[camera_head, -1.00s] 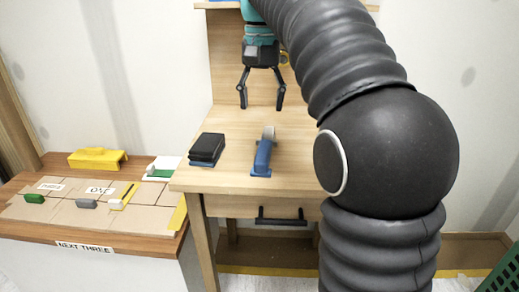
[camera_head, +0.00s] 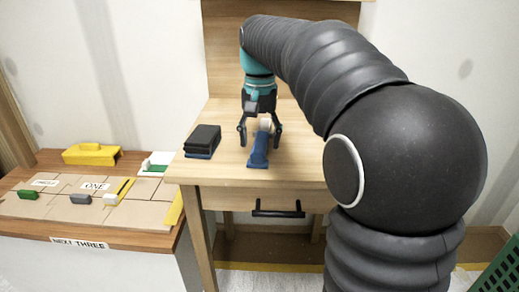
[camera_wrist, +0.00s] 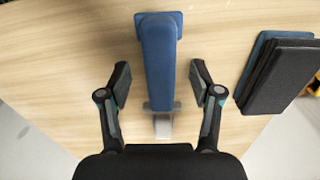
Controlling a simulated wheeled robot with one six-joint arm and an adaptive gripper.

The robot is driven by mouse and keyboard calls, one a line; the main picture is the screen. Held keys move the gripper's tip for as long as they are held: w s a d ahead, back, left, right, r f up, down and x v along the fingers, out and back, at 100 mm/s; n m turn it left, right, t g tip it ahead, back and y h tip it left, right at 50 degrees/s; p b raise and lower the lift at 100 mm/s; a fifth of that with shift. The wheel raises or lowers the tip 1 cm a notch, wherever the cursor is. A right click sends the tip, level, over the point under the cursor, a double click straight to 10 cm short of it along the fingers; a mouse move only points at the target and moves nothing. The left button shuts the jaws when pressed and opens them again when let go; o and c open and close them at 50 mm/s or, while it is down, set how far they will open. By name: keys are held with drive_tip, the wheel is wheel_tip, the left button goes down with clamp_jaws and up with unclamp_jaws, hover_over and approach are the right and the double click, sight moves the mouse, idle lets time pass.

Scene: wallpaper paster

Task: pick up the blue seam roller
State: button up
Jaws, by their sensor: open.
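The blue seam roller (camera_head: 259,150) lies on the small wooden table, its blue handle toward the front and its pale roller end toward the back. In the wrist view the roller's blue handle (camera_wrist: 159,62) runs between and beyond the fingertips, with its grey metal end near my palm. My gripper (camera_head: 259,140) is open, pointing down over the roller. In the wrist view my gripper (camera_wrist: 160,82) has one finger on each side of the handle, with a gap on both sides. Whether the fingertips are at handle height I cannot tell.
A black and blue stacked block (camera_head: 203,141) lies left of the roller; it also shows in the wrist view (camera_wrist: 283,72). The wooden table (camera_head: 228,172) has a drawer with a black handle. A lower bench (camera_head: 150,222) at left holds a yellow object and small blocks. A green crate (camera_head: 500,275) stands at lower right.

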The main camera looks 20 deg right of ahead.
drive_tip(key=shift+f, duration=0.85)
drive_tip(key=shift+f, duration=0.25)
drive_tip(key=shift+c, duration=0.2)
clamp_jaws()
